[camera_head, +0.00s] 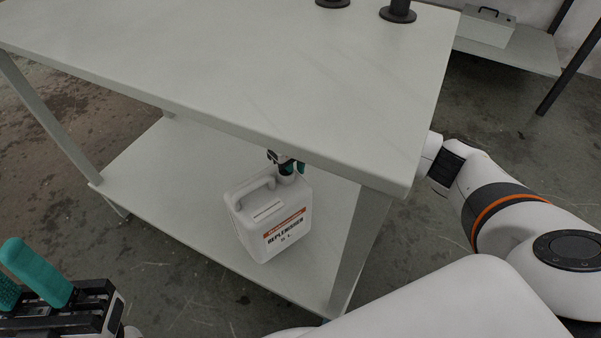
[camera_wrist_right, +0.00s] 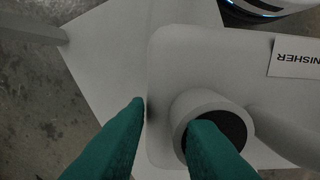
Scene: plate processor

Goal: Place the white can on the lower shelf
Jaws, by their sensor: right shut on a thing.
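The white can (camera_head: 268,222), a jug labelled REPLENISHER, is upright over the lower shelf (camera_head: 165,185), under the tabletop. I cannot tell whether its base touches the shelf. My right gripper (camera_head: 287,164) is shut on the can at its neck, partly hidden by the table's front edge. In the right wrist view, the can (camera_wrist_right: 205,55) shows with one teal finger over the dark round neck opening and the other beside the neck (camera_wrist_right: 240,108). My left gripper (camera_head: 22,277) is open and empty at the lower left, away from the table.
The tabletop (camera_head: 230,60) overhangs the shelf close above my right gripper. A table leg (camera_head: 355,245) stands right of the can. The shelf is bare left of the can. A grey box (camera_head: 485,27) stands on another shelf at the back right.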

